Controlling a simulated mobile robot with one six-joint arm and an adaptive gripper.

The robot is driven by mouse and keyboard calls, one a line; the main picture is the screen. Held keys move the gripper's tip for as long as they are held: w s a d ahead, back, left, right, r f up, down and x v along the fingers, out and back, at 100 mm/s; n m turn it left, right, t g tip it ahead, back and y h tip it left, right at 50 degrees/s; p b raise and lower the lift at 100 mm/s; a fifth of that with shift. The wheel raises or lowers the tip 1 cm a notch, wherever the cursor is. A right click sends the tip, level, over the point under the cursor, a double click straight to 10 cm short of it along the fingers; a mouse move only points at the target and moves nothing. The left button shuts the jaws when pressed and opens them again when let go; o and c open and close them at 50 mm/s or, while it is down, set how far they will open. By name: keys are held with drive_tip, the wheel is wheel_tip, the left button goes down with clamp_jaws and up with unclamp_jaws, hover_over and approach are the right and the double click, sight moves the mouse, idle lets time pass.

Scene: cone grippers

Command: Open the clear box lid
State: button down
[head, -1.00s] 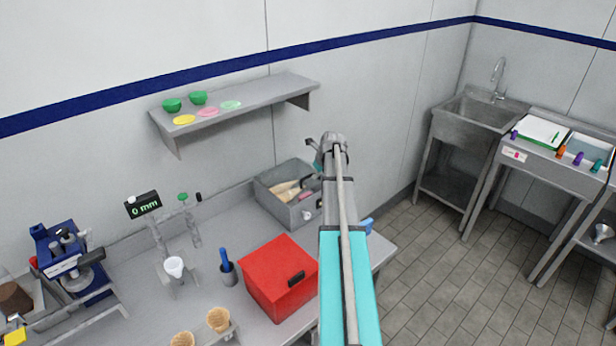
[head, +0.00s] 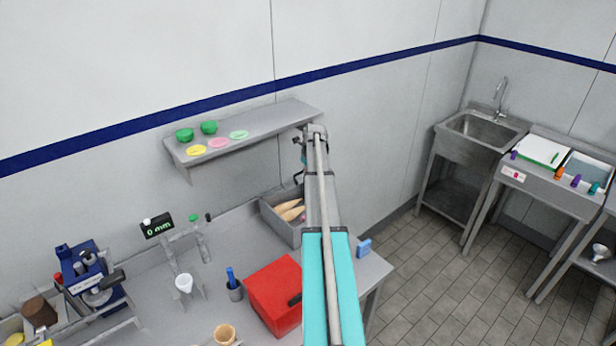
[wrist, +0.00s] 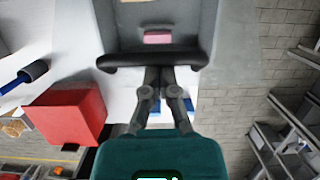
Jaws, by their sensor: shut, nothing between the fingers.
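A grey open-looking box (head: 270,216) with cones (head: 291,210) inside stands on the counter against the wall in the head view. My arm hides its right part. In the wrist view the box (wrist: 112,30) fills the top middle, with a pink item (wrist: 157,37) inside and a dark bar (wrist: 120,60) along its near edge. My gripper (wrist: 160,72) is shut and empty, its fingertips at this dark bar; I cannot tell whether they touch it. A clear lid cannot be made out in either view.
A shelf (head: 262,125) with green bowls is on the wall above. A blue item (head: 364,248) lies near the counter's right end.

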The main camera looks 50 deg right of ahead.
drive_tip(key=shift+w+d+r+p, duration=0.25)
drive_tip(key=shift+w+r+p, duration=0.35)
drive_tip(key=shift+r, duration=0.3)
drive_tip(key=shift+w+r+p, duration=0.35)
drive_tip(key=shift+w+r, duration=0.1)
drive_tip(key=shift+w, duration=0.3)
drive_tip(key=c, duration=1.4)
unclamp_jaws()
